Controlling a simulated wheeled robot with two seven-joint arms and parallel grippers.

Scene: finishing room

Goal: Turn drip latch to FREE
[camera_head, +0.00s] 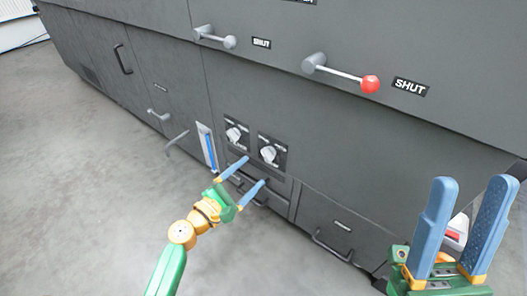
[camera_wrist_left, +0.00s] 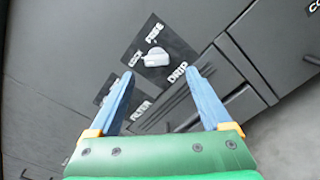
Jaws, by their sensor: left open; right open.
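The drip latch is a white knob (camera_wrist_left: 156,57) on a dark plate with a DRIP label and LOCK and FREE marks in the left wrist view. In the head view it is the right of two white knobs (camera_head: 268,154). Its exact pointing is hard to tell. My left gripper (camera_head: 255,170) is open and empty, its fingertips just below and in front of the knobs. In the left wrist view the knob shows beyond the gap between my fingertips (camera_wrist_left: 158,72), not gripped. My right gripper (camera_head: 475,182) is open and empty at the lower right, away from the panel.
The FILTER knob (camera_head: 237,133) is beside the drip latch; a finger partly hides its plate in the left wrist view. A blue-striped gauge (camera_head: 208,146) stands left of them. A red-balled lever (camera_head: 369,84) and a grey lever (camera_head: 230,42) jut out above. Floor at left is clear.

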